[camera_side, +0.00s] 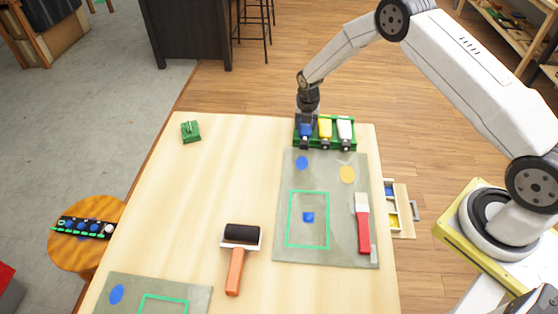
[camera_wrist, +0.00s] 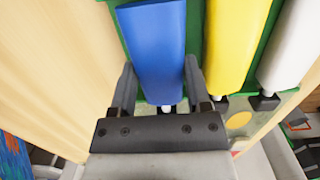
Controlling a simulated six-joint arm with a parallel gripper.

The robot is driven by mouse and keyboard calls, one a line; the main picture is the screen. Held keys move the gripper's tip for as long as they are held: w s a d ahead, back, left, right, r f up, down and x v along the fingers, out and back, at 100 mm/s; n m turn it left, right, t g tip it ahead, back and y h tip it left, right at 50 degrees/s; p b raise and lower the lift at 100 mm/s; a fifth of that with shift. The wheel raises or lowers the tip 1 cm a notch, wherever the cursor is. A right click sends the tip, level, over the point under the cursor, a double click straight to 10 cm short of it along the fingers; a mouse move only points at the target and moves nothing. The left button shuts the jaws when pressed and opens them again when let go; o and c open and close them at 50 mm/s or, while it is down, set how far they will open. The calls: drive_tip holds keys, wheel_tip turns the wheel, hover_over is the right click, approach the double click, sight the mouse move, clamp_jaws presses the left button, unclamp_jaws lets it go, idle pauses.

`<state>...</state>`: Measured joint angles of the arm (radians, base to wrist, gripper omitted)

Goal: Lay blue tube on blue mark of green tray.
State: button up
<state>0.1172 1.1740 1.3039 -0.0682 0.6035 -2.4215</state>
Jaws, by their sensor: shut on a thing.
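The blue tube (camera_side: 306,131) is at the left end of the green tray (camera_side: 325,149), beside a yellow tube (camera_side: 325,128) and a white tube (camera_side: 345,129). In the wrist view the blue tube (camera_wrist: 157,50) lies between the two fingers of my gripper (camera_wrist: 163,92), which is shut on it. The green tray (camera_wrist: 196,35) shows beside and under the tube there. I cannot tell whether the blue tube touches the tray. No blue mark can be made out on the tray; the tube and my gripper (camera_side: 305,122) cover its left end.
A grey mat (camera_side: 340,225) below the tray bears blue and yellow spots, a green outline, a blue square and a red-handled brush (camera_side: 362,228). A roller (camera_side: 239,245) lies left of it. A small green object (camera_side: 190,131) is at the far left. The table's left middle is clear.

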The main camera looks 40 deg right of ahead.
drive_tip(key=shift+f, duration=0.15)
drive_tip(key=o, duration=0.8)
drive_tip(key=shift+r, duration=3.5)
